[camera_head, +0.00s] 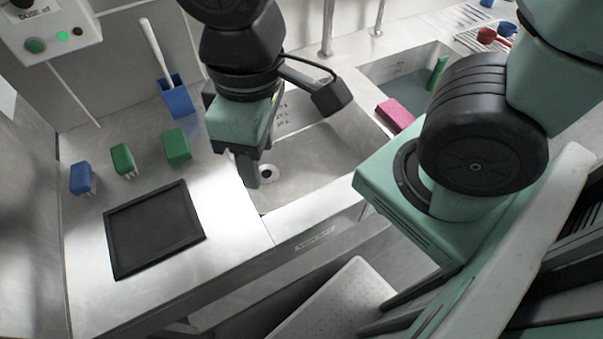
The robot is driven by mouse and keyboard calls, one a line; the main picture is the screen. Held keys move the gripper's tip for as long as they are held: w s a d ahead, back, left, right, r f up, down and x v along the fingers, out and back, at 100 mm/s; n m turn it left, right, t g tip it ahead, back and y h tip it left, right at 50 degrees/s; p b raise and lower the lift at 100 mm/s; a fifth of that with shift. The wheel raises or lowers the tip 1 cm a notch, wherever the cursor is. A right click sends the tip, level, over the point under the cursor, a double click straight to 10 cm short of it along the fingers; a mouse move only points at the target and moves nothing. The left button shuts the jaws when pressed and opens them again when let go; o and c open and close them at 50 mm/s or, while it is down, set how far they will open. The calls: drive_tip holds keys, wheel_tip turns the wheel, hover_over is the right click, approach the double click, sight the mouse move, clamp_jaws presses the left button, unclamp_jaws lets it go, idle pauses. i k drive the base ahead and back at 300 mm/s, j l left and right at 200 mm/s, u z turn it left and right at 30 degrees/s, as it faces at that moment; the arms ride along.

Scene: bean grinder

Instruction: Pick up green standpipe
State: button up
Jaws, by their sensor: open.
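A narrow green upright piece (438,73), likely the green standpipe, stands tilted in the right sink basin (400,62), near its right wall. Its lower end is hard to make out. My gripper (248,178) points down over the left edge of the left sink (312,165), well left of the green piece. The gripper is open, and nothing shows between its fingers. A dark drain hole with a pale ring (267,173) shows just right of the fingers.
A pink sponge (395,114) lies on the divider between the basins. A green block (176,146), a green brush (122,160), a blue brush (81,178), a blue holder (178,100) and a black mat (153,229) occupy the left counter. Faucets (327,30) rise behind the sinks.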

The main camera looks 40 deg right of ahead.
sight(442, 62)
drive_tip(key=z, duration=1.9)
